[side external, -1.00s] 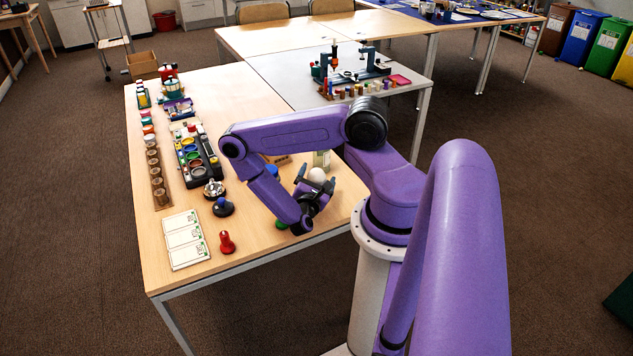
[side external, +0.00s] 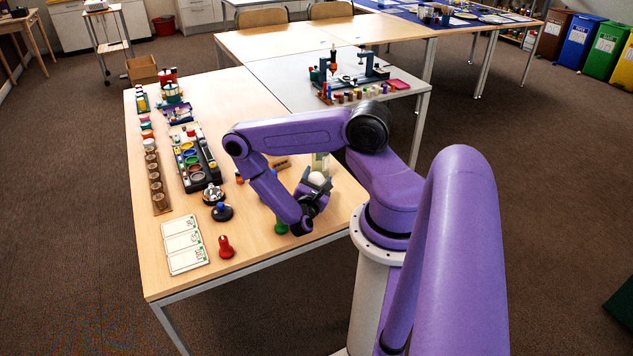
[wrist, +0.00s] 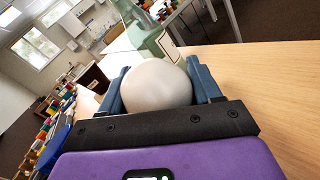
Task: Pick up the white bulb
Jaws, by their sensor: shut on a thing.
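The white bulb (side external: 316,179) is near the right edge of the wooden table (side external: 258,265), between my gripper's fingers. In the wrist view the round white bulb (wrist: 156,85) fills the space between the two blue-grey fingers. My gripper (wrist: 158,84) is shut on it, with a finger touching each side. In the side view my gripper (side external: 316,183) is low over the table. I cannot tell whether the bulb's underside touches anything, as the gripper hides it.
A pale green bottle-like thing (wrist: 147,33) stands just beyond the bulb. A green piece (side external: 281,227) is beside my wrist. A red peg-shaped piece (side external: 226,247), white cards (side external: 183,245) and a black-based piece (side external: 222,212) lie left.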

